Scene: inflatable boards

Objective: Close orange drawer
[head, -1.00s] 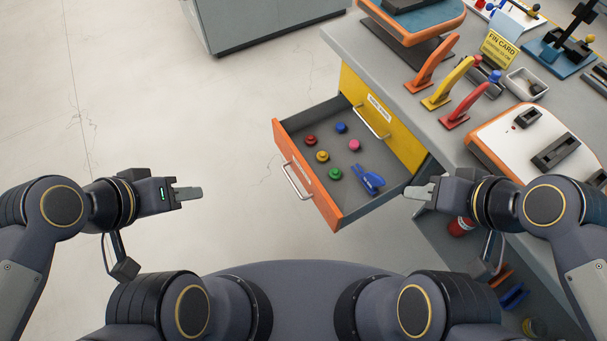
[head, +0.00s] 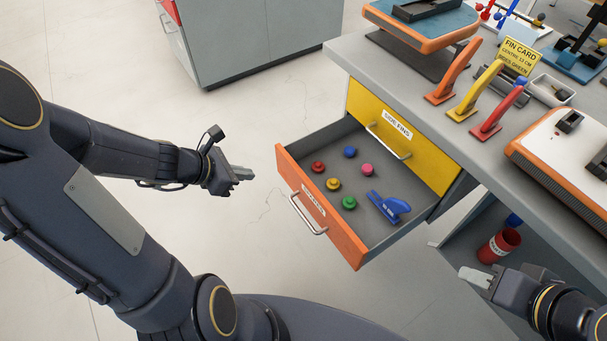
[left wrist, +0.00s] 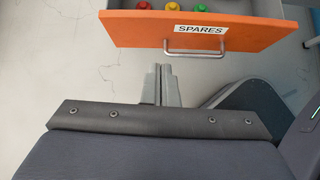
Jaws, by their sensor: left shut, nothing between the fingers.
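The orange drawer (head: 322,218) is pulled well out of the workbench. Inside it lie several round coloured knobs and a blue clamp-like tool (head: 389,207). Its front has a silver bar handle (head: 307,214). The drawer front also shows in the left wrist view (left wrist: 190,32), labelled SPARES, with its handle (left wrist: 194,52). My left gripper (head: 243,174) is shut and empty, to the left of the drawer front and apart from it; its fingers show in the left wrist view (left wrist: 160,86) below the handle. My right gripper (head: 475,279) is to the right of the drawer; its finger opening is unclear.
A yellow drawer (head: 400,137) beside the orange one is closed. The bench top (head: 372,72) holds orange, yellow and red fins and a board. A red can (head: 499,245) stands under the bench. A grey cabinet (head: 262,40) stands at the back; floor left of the drawer is clear.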

